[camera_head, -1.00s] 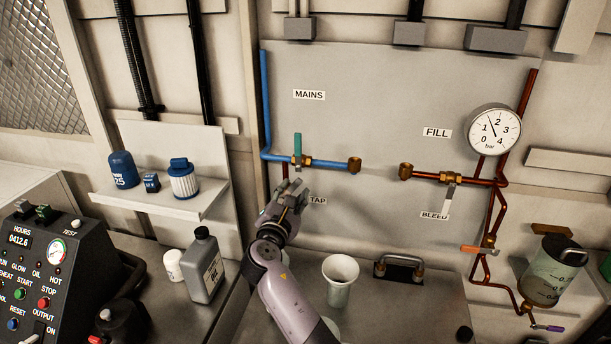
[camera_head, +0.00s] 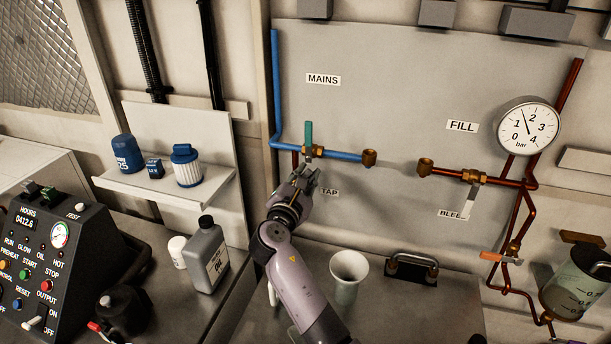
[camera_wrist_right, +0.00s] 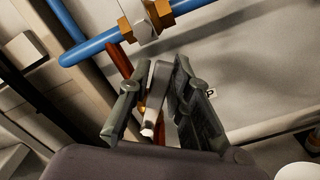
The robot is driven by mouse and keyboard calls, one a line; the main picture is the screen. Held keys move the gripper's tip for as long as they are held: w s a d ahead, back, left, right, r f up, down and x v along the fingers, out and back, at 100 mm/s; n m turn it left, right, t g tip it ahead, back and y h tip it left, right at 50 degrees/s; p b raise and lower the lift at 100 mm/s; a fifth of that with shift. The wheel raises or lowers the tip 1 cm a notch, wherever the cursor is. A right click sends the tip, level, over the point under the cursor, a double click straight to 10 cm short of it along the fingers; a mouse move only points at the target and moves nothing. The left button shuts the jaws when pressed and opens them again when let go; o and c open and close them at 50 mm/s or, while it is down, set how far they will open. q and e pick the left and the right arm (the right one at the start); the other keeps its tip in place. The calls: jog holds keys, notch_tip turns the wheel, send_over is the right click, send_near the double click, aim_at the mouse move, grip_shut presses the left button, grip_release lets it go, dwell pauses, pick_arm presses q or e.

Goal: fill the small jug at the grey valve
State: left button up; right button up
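A grey lever (camera_wrist_right: 158,90) shows between my right fingers in the wrist view, in front of a copper-coloured pipe; I take it as the grey valve's handle. My right gripper (camera_head: 305,180) is beside the TAP label (camera_head: 329,191), below the blue pipe. In the wrist view its two fingers (camera_wrist_right: 158,105) are apart, one on each side of the lever; firm contact on both sides does not show. A pale, flared vessel (camera_head: 348,280) stands on the bench right of my forearm; I cannot tell whether it is the small jug. My left gripper is out of view.
A green-handled valve (camera_head: 308,138) sits on the blue pipe (camera_head: 340,156) just above my gripper. A grey bottle (camera_head: 207,258) and a white tub (camera_head: 177,251) stand at left. A metal handle (camera_head: 412,265) is right of the vessel. A marked container (camera_head: 577,290) hangs at far right.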

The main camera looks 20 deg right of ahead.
grip_shut()
dwell(0.4)
jog(key=shift+d, duration=0.1)
